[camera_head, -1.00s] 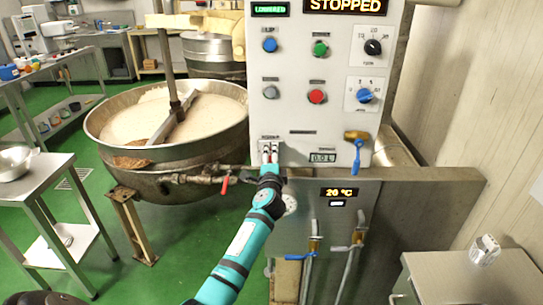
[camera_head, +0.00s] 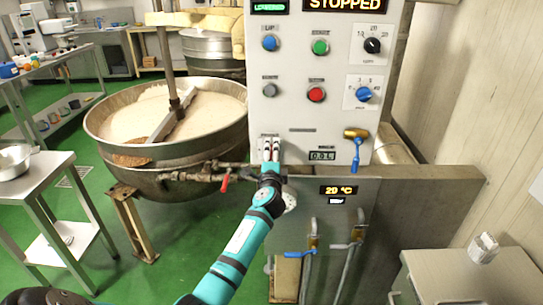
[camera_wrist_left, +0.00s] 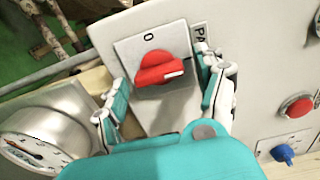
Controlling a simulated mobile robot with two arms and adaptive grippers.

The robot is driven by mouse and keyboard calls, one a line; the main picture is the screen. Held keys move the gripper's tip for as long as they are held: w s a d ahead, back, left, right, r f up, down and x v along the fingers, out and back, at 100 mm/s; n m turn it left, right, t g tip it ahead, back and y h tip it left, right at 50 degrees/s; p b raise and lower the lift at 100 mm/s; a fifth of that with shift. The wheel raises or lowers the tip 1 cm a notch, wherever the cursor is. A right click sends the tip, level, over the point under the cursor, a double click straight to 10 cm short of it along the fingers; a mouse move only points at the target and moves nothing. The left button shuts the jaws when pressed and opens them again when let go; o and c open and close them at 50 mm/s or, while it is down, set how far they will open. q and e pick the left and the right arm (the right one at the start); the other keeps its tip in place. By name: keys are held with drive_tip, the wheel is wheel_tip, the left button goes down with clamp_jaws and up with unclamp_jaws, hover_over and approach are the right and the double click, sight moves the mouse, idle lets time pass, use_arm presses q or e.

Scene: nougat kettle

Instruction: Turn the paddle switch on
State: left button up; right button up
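The paddle switch (camera_wrist_left: 162,68) is a red knob with a white mark on a grey plate (camera_wrist_left: 130,48) with a "0" above it, in the left wrist view. The white mark faces right in that view, not straight at the "0". My left gripper (camera_wrist_left: 165,85) is open, one finger on each side of the red knob. I cannot tell whether either finger touches it. In the head view my left gripper (camera_head: 271,150) is at the lower left of the white control panel (camera_head: 300,112) and mostly hides the switch. The display (camera_head: 345,5) reads STOPPED. My right gripper is not in view.
Green (camera_head: 320,47) and red (camera_head: 316,94) buttons, dials and a blue-handled valve (camera_head: 356,150) are on the panel. A round gauge (camera_wrist_left: 35,150) is close to my left gripper. A large kettle (camera_head: 120,165) stands left of the panel, with a red-handled valve (camera_head: 225,183) below.

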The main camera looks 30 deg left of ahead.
use_arm(q)
drive_tip(key=v, duration=1.2)
drive_tip(key=shift+f, duration=0.1)
drive_tip(key=s+d+f+g+h, duration=0.2)
drive_tip(key=d+f, duration=0.1)
drive_tip(key=f, duration=0.9)
drive_tip(key=s+d+f+g+h, duration=0.1)
drive_tip(key=d+f+g+h, duration=0.1)
drive_tip(key=f, duration=1)
drive_tip(key=s+d+f+n+g+h, duration=0.1)
drive_tip(key=s+d+f+g, duration=0.1)
drive_tip(key=s+f, duration=0.45)
drive_tip(key=s+d+f+n+g+h, duration=0.15)
drive_tip(key=s+f, duration=0.25)
drive_tip(key=f, duration=0.6)
drive_tip(key=s+d+f+n+g+h, duration=0.1)
drive_tip(key=s+f, duration=0.5)
drive_tip(key=s, duration=0.6)
drive_tip(key=s+d+f+n+g, duration=0.2)
drive_tip(key=s+f, duration=0.4)
drive_tip(key=s, duration=0.7)
drive_tip(key=s+d+f+n+g+h, duration=0.1)
drive_tip(key=s+f+n+g, duration=0.3)
drive_tip(key=s, duration=0.9)
wheel_tip(320, 180, down, 3)
drive_tip(key=shift+d+f+h, duration=0.1)
drive_tip(key=shift+d+h, duration=0.1)
drive_tip(key=shift+h, duration=0.15)
